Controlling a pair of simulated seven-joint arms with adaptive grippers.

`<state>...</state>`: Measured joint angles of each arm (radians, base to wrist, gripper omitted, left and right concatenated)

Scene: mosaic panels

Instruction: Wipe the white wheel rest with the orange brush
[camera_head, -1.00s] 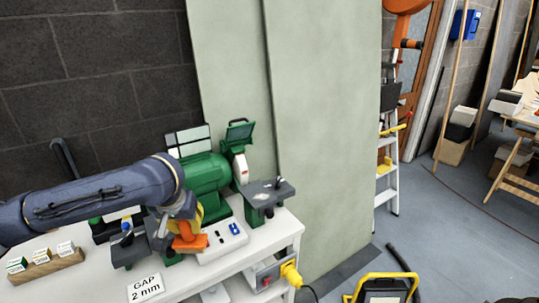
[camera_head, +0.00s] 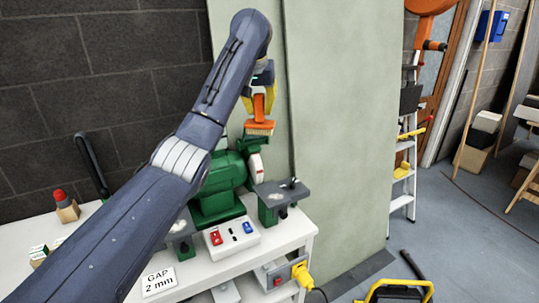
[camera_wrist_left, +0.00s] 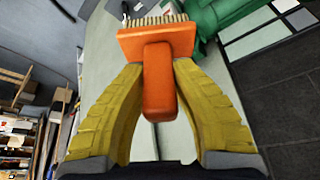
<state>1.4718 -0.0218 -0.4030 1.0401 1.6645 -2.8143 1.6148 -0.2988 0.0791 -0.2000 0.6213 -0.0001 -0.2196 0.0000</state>
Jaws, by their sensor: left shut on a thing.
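My left gripper (camera_head: 258,100) has yellow fingers and is shut on the handle of the orange brush (camera_head: 260,125). It holds the brush bristles down, in the air above the green bench grinder (camera_head: 222,188). In the left wrist view the orange brush (camera_wrist_left: 155,42) sits between the yellow fingers, pale bristles pointing away. The white wheel (camera_head: 257,168) shows at the grinder's right side, below the brush. The grey wheel rest (camera_head: 276,189) beside it has pale specks and stands clear of the brush. My left arm hides the grinder's left side. My right gripper is not in view.
The white bench (camera_head: 300,232) carries a switch box (camera_head: 232,238) with red and blue buttons and a "GAP 2 mm" card (camera_head: 158,281). A pale green panel (camera_head: 345,130) stands close behind the grinder. A yellow plug (camera_head: 301,272) hangs at the bench's right end.

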